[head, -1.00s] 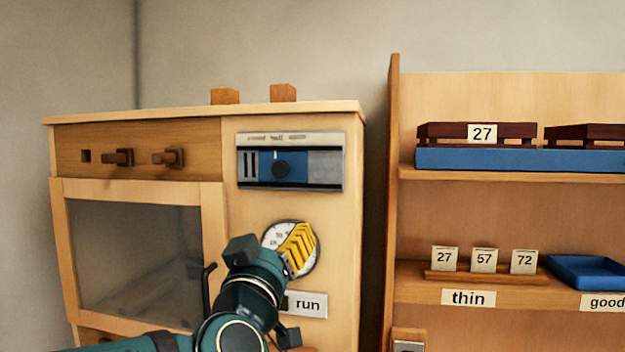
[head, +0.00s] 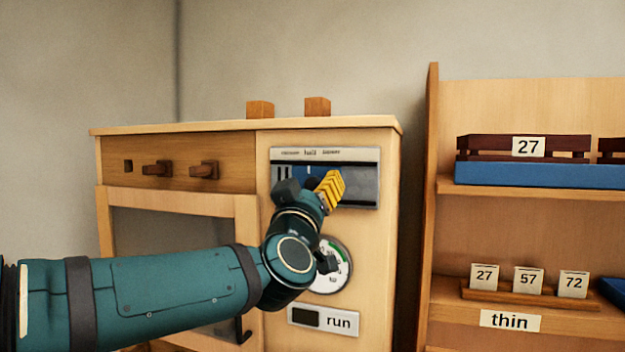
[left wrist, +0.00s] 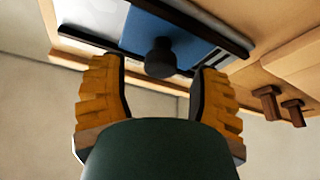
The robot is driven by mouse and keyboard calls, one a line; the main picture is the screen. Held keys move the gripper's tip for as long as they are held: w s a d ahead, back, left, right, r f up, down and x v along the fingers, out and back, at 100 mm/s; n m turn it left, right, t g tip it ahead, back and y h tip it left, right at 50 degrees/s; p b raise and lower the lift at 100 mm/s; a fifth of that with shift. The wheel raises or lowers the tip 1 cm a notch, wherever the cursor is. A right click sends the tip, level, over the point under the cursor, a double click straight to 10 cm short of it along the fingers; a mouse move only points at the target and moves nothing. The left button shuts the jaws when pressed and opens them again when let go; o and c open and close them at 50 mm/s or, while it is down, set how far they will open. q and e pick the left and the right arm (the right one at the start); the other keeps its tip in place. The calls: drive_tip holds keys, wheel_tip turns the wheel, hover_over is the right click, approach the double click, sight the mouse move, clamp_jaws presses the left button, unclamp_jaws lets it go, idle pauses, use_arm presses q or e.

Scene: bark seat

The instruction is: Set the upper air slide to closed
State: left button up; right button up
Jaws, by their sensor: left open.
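The upper air slide is a panel (head: 362,186) with a blue middle, grey ends, black rails and a label strip on top, on the wooden cabinet's front. It also shows in the left wrist view (left wrist: 192,42). Its round black knob (left wrist: 160,58) sits on the blue part; my gripper hides it in the head view. My left gripper (head: 331,190) has yellow ridged fingers and is in front of the panel. In the left wrist view the gripper (left wrist: 157,72) is open, a finger on either side of the knob with gaps showing. Contact is not visible. My right gripper is out of view.
Below the panel are a round dial (head: 335,272), partly behind my arm, and a "run" plate (head: 338,320). Two wooden pegs (head: 203,169) are at left on the cabinet. A shelf (head: 432,150) with trays and number cards stands at right.

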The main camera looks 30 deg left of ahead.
use_arm(q)
drive_tip(key=shift+x, duration=0.95)
clamp_jaws()
drive_tip(key=shift+s, duration=0.1)
